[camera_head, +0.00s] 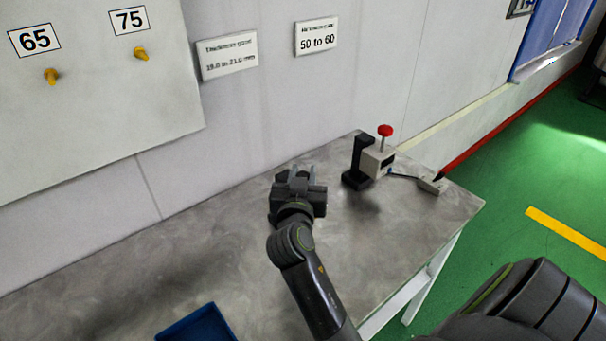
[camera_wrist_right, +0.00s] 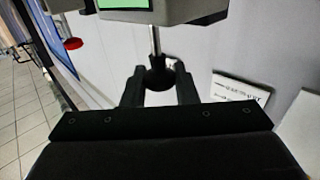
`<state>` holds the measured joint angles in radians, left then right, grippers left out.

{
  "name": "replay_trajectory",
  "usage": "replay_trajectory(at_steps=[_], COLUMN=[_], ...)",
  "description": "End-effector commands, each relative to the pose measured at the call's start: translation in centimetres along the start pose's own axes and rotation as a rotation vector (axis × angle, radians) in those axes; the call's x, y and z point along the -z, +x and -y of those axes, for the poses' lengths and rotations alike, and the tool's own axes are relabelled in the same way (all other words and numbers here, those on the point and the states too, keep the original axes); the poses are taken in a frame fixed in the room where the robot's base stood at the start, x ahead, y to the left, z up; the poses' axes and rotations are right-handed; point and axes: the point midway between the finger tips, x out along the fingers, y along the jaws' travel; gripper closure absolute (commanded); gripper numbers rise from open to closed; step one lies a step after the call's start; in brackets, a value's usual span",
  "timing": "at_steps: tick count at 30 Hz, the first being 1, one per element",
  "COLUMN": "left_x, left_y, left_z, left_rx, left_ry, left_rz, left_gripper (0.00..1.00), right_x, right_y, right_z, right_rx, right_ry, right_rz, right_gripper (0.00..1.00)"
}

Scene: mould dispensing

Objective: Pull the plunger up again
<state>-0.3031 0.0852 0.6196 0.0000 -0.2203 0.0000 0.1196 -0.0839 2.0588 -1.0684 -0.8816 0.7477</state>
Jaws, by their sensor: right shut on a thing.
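A thin metal rod joins the knob to a pale grey gauge body (camera_wrist_right: 195,10) with a green display, cut off by the top edge. In the head view the gripper mostly hides the gauge, and I cannot tell there how far the plunger is raised. My left gripper is not in view.
A tester with a black stand (camera_head: 357,163) and red knob (camera_head: 385,130) stands right of the gripper on the table (camera_head: 235,240). A small grey block (camera_head: 433,184) lies near the right edge. A blue tray (camera_head: 198,326) is at the front. The wall with signs rises behind.

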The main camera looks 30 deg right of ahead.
Motion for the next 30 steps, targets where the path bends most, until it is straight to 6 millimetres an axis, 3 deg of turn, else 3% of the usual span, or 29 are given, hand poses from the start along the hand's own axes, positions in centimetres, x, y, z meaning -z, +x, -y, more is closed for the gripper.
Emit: replay_trajectory(at_steps=[8,15,16,20,30], left_x=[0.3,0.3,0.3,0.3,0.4], left_y=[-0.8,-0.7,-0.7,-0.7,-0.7], left_z=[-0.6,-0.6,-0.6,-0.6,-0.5], left_rx=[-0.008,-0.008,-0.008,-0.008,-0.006], left_ry=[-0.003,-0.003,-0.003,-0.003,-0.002], left_rz=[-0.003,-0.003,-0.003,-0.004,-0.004], left_gripper=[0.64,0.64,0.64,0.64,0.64], right_x=[2.0,1.9,1.9,1.9,1.8], right_y=[0.0,0.0,0.0,0.0,0.0], right_z=[0.0,0.0,0.0,0.0,0.0], right_rx=[0.000,0.000,0.000,0.000,0.000], right_ry=[0.000,-0.001,-0.001,-0.001,-0.001], right_rz=[-0.001,0.000,0.000,0.000,0.000], right_gripper=[1.00,1.00,0.70,0.53,0.53])
